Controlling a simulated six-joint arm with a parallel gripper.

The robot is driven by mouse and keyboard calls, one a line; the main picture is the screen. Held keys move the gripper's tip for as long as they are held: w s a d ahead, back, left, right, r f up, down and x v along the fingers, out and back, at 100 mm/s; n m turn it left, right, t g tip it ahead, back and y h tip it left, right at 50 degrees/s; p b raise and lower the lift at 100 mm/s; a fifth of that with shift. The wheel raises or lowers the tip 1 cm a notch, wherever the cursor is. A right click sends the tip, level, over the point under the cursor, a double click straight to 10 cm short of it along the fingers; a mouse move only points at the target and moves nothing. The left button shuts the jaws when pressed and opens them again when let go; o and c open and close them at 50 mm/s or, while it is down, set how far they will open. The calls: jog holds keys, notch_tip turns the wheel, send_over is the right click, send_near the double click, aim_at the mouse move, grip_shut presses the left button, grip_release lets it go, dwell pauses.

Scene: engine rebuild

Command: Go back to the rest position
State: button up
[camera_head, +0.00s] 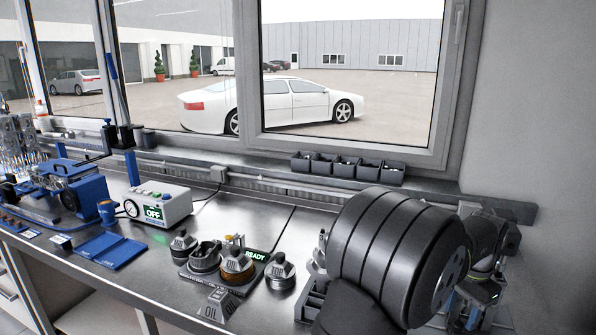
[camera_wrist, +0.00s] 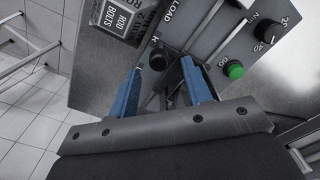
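My gripper (camera_wrist: 161,66) shows in the wrist view with its two blue fingers spread apart. I see nothing held between them. The fingers point towards a grey panel (camera_wrist: 210,45) with a green button, black knobs and lettering. A black round knob (camera_wrist: 158,60) shows between the fingertips; I cannot tell how far it is from them. In the head view my dark arm links fill the lower right and hide part of the bench, and I cannot make out the gripper there.
The steel bench (camera_head: 150,236) carries an oil station (camera_head: 237,265), a box reading "OFF" (camera_head: 160,205), blue trays (camera_head: 110,249) and a blue machine (camera_head: 75,185). Small dark bins (camera_head: 345,167) line the sill.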

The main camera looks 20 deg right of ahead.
notch_tip(320, 180, up, 14)
jog(key=n+h, duration=0.3)
jog(key=n, duration=0.2)
jog(key=shift+a+n+t, duration=0.15)
jog(key=shift+n+t, duration=0.25)
